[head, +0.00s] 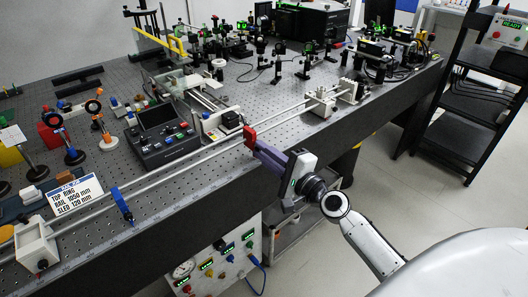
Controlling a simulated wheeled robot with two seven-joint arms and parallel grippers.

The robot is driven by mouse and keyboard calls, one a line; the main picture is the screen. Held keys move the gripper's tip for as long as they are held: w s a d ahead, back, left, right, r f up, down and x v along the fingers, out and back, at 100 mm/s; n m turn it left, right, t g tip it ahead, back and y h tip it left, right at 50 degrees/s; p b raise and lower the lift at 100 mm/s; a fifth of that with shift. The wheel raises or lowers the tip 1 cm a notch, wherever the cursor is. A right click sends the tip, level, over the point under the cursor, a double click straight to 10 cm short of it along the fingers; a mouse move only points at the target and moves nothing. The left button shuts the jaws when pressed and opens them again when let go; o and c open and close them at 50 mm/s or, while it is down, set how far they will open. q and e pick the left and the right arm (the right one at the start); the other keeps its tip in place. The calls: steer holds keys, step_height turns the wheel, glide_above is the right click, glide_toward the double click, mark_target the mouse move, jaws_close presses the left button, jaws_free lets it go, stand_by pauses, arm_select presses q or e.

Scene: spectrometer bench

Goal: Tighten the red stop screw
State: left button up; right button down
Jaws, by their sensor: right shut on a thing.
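My right gripper (252,142) reaches in from the lower right, with its long purple fingers pointing up and left to the front rail of the bench. It is shut on a small red part (249,132) at its fingertips, which looks like the red stop screw; the fingers hide much of it. The twin-rod rail (185,167) runs along the bench's front edge. A blue clamp (122,205) sits on the rail farther left. A white end block (37,245) holds the rail's near end. My left gripper is not in view.
A dark control box with a screen (160,130) stands behind the rail. A white carriage (322,102) sits farther along it. A label card (75,192), optics posts and cables crowd the bench. A black rack (470,95) stands right; floor between is clear.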

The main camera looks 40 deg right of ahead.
stand_by(0.4)
steer(key=c, duration=1.7)
jaws_free()
steer(key=shift+c, duration=0.2)
steer(key=shift+s, duration=0.1)
steer(key=s+b, duration=0.3)
steer(key=s, duration=0.7)
steer(key=shift+d, duration=0.4)
steer(key=s+a+f+n+g, duration=0.3)
steer(key=s+a+f+n, duration=0.2)
steer(key=f, duration=0.4)
steer(key=s+a+f+n+g, duration=0.3)
steer(key=s+a+f+n, duration=0.3)
steer(key=a+f+n, duration=0.2)
steer(key=s+a+f+n+g+y, duration=0.1)
steer(key=s+a+f+n+g, duration=0.2)
steer(key=f+n, duration=0.6)
steer(key=s+a+f, duration=0.2)
steer(key=a+f, duration=0.1)
steer(key=shift+s+a+g, duration=0.3)
steer(key=shift+s, duration=0.05)
